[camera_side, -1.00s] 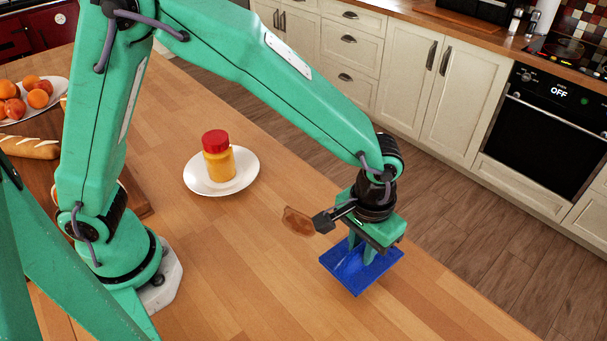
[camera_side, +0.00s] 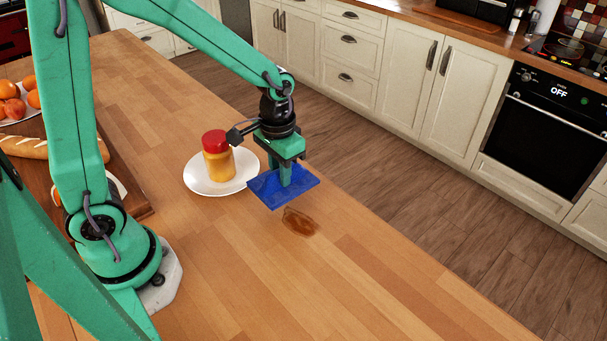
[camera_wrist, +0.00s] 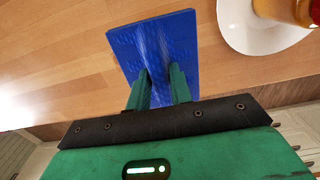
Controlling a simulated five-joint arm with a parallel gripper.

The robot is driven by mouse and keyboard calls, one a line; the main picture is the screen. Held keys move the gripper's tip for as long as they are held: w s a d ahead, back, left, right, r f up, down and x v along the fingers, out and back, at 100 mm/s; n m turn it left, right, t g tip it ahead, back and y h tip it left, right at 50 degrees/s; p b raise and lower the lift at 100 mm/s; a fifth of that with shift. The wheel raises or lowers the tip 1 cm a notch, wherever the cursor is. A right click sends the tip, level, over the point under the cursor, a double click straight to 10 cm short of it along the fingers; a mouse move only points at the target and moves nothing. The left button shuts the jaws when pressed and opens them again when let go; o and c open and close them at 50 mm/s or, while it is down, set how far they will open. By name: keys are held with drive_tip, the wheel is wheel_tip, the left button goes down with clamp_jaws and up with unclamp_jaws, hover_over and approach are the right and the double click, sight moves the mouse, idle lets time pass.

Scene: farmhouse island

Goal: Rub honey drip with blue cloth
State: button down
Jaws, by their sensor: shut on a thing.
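The blue cloth (camera_side: 272,190) is a flat square held under my gripper (camera_side: 285,180), whose fingers are shut on its middle. In the side view the cloth is just behind the honey drip (camera_side: 299,221), close to the plate. The honey drip is a brown, glossy patch on the wooden counter, and it shows uncovered. In the wrist view the cloth (camera_wrist: 150,40) spreads beyond my fingers (camera_wrist: 160,88); the drip does not show there. I cannot tell whether the cloth touches the counter.
A jar with a red lid (camera_side: 216,155) stands on a white plate (camera_side: 200,184), left of the cloth. A board with bread (camera_side: 30,147) and a plate of fruit (camera_side: 12,108) are at the left. The counter (camera_side: 390,285) at the front right is clear; its far edge runs behind my gripper.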

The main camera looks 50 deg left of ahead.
drive_tip(key=shift+s+a, duration=0.1)
drive_tip(key=shift+a, duration=0.2)
drive_tip(key=shift+f, duration=0.1)
drive_tip(key=shift+f, duration=3.45)
drive_tip(key=shift+d+f, duration=0.4)
drive_tip(key=shift+d, duration=0.2)
drive_tip(key=shift+d+f, duration=0.2)
drive_tip(key=shift+d, duration=4.5)
drive_tip(key=shift+a, duration=5.15)
drive_tip(key=shift+a+r, duration=0.2)
drive_tip(key=shift+r, duration=4)
